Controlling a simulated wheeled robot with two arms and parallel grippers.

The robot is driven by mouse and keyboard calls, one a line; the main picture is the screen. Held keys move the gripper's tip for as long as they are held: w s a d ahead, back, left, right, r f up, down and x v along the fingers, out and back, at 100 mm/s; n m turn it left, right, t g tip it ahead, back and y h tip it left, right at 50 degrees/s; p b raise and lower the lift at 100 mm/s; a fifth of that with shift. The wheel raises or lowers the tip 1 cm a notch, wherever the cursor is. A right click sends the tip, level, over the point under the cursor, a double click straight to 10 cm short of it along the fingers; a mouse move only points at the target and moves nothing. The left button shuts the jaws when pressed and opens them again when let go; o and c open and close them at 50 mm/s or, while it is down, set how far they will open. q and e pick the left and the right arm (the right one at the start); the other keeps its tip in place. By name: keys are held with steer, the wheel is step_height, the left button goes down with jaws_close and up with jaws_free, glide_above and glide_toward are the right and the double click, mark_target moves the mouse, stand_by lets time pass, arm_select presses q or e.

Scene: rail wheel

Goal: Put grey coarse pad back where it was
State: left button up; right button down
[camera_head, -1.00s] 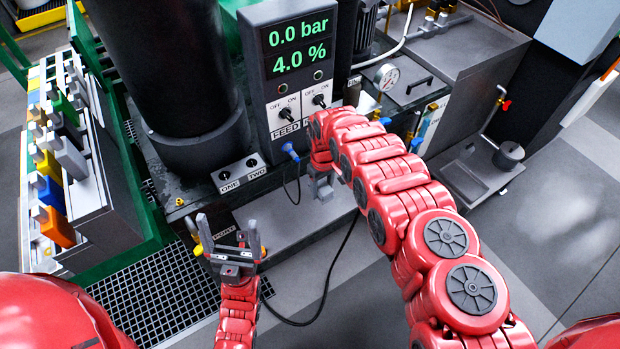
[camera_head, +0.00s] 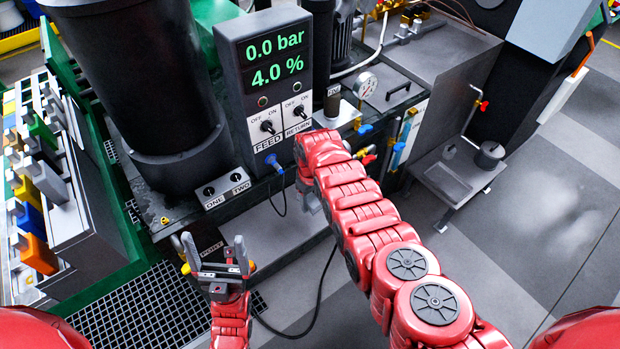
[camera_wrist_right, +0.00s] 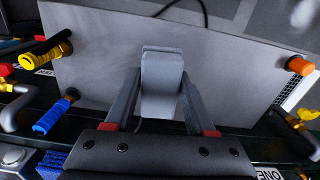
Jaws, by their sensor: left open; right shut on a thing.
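My right gripper (camera_wrist_right: 160,108) is shut on a grey block, which I take as the grey coarse pad (camera_wrist_right: 162,80), upright between its fingers in the right wrist view. In the head view my right gripper is mostly hidden behind its own arm, and only a bit of grey shows below the red wrist, above the grey tray. My left gripper (camera_head: 214,248) is open and empty in front of the machine, fingers pointing up. A rack (camera_head: 75,235) with several coloured blocks, including an orange block (camera_head: 38,254) and a blue block (camera_head: 30,220), stands at the left.
A black column (camera_head: 145,80) and a display box (camera_head: 270,75) reading 0.0 bar and 4.0 % stand between rack and right arm. A blue-handled valve (camera_wrist_right: 55,115) and an orange knob (camera_wrist_right: 300,65) flank the right gripper. A black cable hangs in front.

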steer(key=shift+s+f, duration=0.1)
steer(key=shift+f, duration=0.2)
stand_by(0.5)
steer(key=shift+d, duration=0.25)
steer(key=shift+s+d+f, duration=0.1)
steer(key=shift+d+f, duration=0.05)
steer(key=shift+f, duration=0.35)
stand_by(1.0)
steer(key=shift+d+f, duration=0.15)
steer(key=shift+f, duration=0.05)
steer(key=shift+d+f, duration=0.1)
steer(key=shift+d, duration=0.2)
steer(key=shift+s+d+f, duration=0.1)
steer(key=shift+d, duration=0.1)
